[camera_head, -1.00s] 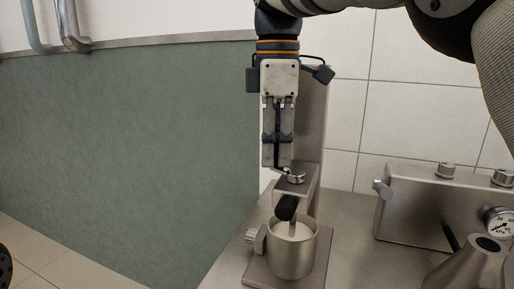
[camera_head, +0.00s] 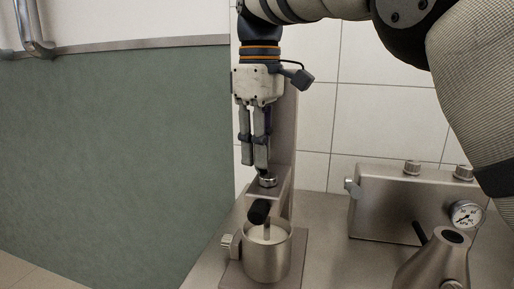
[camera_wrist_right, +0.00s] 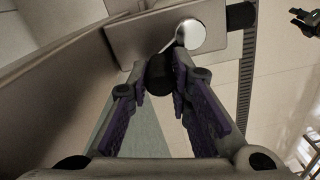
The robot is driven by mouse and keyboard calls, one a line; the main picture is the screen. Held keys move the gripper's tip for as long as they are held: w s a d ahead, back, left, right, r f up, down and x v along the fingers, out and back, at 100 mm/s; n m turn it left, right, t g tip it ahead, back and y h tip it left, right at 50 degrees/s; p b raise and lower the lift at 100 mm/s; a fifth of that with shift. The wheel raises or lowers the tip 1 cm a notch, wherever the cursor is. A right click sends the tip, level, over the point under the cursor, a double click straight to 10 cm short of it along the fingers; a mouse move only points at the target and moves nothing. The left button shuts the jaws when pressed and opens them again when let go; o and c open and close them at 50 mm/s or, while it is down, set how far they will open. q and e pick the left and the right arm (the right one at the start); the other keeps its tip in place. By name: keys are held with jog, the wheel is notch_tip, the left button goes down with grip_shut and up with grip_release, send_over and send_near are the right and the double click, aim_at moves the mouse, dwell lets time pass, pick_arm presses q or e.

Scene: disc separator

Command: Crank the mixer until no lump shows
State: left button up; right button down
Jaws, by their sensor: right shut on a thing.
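The metal mixer stand (camera_head: 286,130) stands on the steel bench, with a round crank hub (camera_head: 267,181) on top. The hub also shows in the wrist view (camera_wrist_right: 190,34), with a crank arm running to a black knob (camera_wrist_right: 159,74). My right gripper (camera_head: 257,168) points down behind and left of the hub. In the wrist view its purple-padded fingers (camera_wrist_right: 162,82) are shut on the black knob. The metal cup (camera_head: 267,262) below holds white contents (camera_head: 268,236) around the stirrer shaft. I make out no distinct lump at this size. My left gripper is not identifiable.
A steel box (camera_head: 385,205) with knobs and a gauge (camera_head: 466,214) stands to the right. A conical metal vessel (camera_head: 430,265) is in front of it. A green wall panel (camera_head: 110,150) closes the left side. Bare bench (camera_head: 318,220) lies between mixer and box.

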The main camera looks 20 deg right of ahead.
dwell(0.5)
jog(key=c, duration=1.5)
grip_release()
jog(key=shift+o, duration=0.2)
